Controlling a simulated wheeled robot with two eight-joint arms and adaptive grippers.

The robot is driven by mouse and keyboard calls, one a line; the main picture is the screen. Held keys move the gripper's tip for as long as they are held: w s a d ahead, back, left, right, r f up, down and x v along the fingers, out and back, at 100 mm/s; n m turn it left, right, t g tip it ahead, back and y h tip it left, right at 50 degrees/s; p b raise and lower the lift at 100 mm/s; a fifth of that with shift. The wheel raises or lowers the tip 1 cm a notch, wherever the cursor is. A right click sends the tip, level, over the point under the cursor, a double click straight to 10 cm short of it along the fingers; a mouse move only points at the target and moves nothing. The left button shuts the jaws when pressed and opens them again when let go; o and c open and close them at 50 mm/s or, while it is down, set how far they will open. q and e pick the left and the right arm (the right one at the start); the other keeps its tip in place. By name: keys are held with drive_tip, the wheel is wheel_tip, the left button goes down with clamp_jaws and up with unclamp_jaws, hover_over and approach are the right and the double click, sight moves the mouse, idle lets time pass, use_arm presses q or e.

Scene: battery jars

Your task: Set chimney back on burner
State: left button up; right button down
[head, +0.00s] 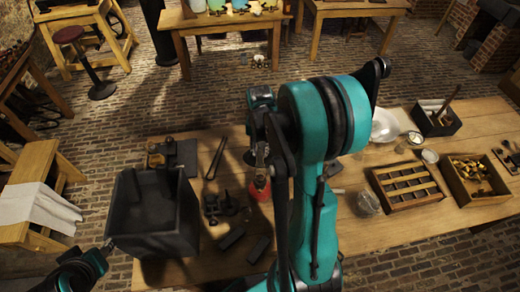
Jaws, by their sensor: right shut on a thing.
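A small red vessel with a narrow metallic top (260,186), which looks like the lamp with its burner, stands on the wooden table just left of my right arm. My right gripper (261,152) is directly above it in the picture, pointing down. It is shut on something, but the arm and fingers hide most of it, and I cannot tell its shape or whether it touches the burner. My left gripper (106,246) shows only partly at lower left.
A black open bin (152,213) stands at the table's left end. Dark tools and blocks (232,237) lie between it and my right arm. A glass jar (368,203), a divided wooden tray (407,186) and a crate of brass parts (474,178) stand right.

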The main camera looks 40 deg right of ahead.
drive_tip(key=shift+f+b, duration=0.85)
drive_tip(key=shift+b, duration=0.15)
idle(1.1)
drive_tip(key=shift+f+b, duration=0.95)
drive_tip(key=shift+f, duration=0.05)
drive_tip(key=c, duration=1.2)
unclamp_jaws()
drive_tip(key=shift+r, duration=0.1)
wheel_tip(320, 180, up, 12)
